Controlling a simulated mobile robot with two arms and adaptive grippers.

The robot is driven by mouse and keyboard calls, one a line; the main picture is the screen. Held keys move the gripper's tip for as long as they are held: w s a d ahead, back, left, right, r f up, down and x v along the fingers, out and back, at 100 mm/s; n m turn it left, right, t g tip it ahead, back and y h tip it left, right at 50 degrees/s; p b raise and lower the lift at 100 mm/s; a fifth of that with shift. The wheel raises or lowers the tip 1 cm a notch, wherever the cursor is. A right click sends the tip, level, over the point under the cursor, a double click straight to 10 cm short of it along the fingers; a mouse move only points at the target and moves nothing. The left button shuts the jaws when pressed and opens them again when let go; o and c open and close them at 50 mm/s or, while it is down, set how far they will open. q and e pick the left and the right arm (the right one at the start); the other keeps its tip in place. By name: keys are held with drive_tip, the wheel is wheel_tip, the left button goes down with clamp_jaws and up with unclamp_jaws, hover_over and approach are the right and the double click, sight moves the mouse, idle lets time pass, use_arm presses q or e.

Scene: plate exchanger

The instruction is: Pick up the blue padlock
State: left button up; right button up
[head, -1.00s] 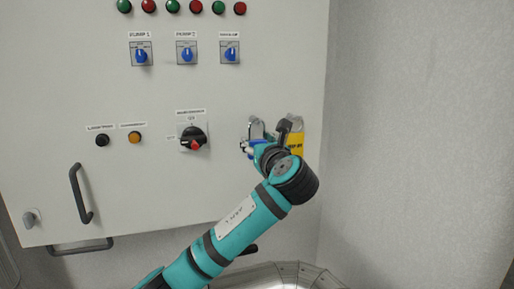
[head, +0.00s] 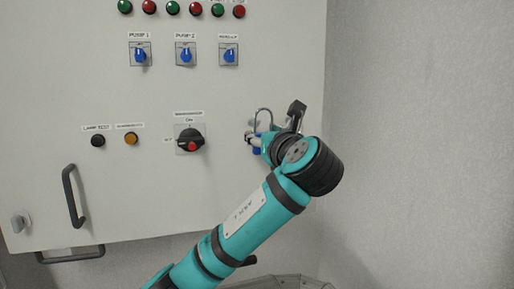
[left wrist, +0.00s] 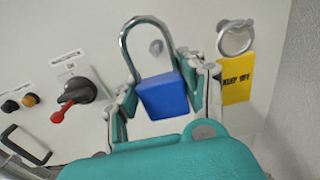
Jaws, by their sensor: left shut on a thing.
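The blue padlock (left wrist: 163,97) has a blue body and a tall silver shackle. In the left wrist view it sits between the fingers of my left gripper (left wrist: 165,100), which is shut on its body. The shackle points up and stands clear of the fingers. In the head view the padlock (head: 257,145) shows partly at the right part of the cabinet front, with its shackle above; my left gripper (head: 258,142) is around it and my wrist hides part of it. My right gripper is in neither view.
A grey cabinet (head: 100,90) carries blue selector switches (head: 185,55), a black and red rotary switch (head: 190,140) and a black handle (head: 73,195). A yellow tag (left wrist: 236,90) hangs by a round metal part at the right. A plain wall (head: 430,140) stands to the right.

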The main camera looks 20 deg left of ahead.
use_arm(q)
drive_tip(key=b+v, duration=0.4)
drive_tip(key=v, duration=0.8)
drive_tip(key=shift+s+d, duration=0.15)
drive_tip(key=shift+s, duration=0.05)
